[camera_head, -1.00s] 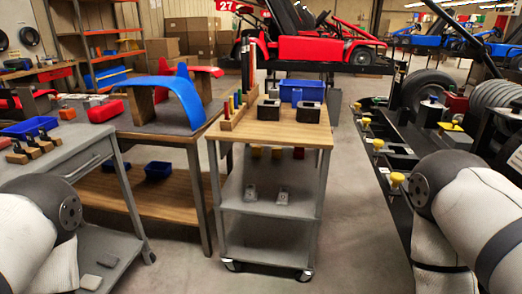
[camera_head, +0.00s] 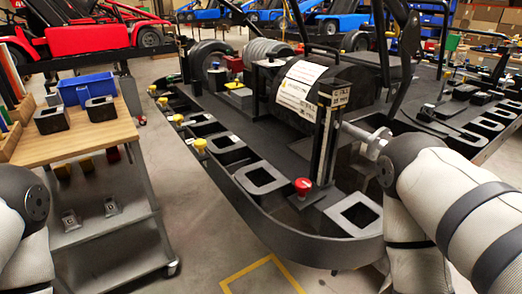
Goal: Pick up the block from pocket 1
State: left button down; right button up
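A long dark bench (camera_head: 290,228) with a rounded near end fills the middle and right. Along its left and front edge are several square-framed pockets, such as one near the bend (camera_head: 262,178) and one at the front (camera_head: 355,213). I cannot read a number on any pocket, and I cannot tell which block is meant. Two dark blocks with openings, a left one (camera_head: 52,119) and a right one (camera_head: 101,110), sit on the wooden top of a cart (camera_head: 80,142). My arms show at both lower sides, but neither gripper is in view.
Yellow knobs (camera_head: 199,145) stand beside pockets, and a red knob (camera_head: 304,186) is near the front. An upright post (camera_head: 325,140) and a large dark drum (camera_head: 300,85) rise from the bench. A blue bin (camera_head: 87,89) is on the cart.

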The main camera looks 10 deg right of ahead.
aim_at(227, 148)
jog(key=i+j+z, duration=0.35)
jog(key=j, duration=0.3)
jog(key=i+j+z, duration=0.2)
jog(key=j, duration=0.15)
jog(key=j+z, duration=0.2)
jog(key=j, duration=0.15)
jog(key=i, duration=0.05)
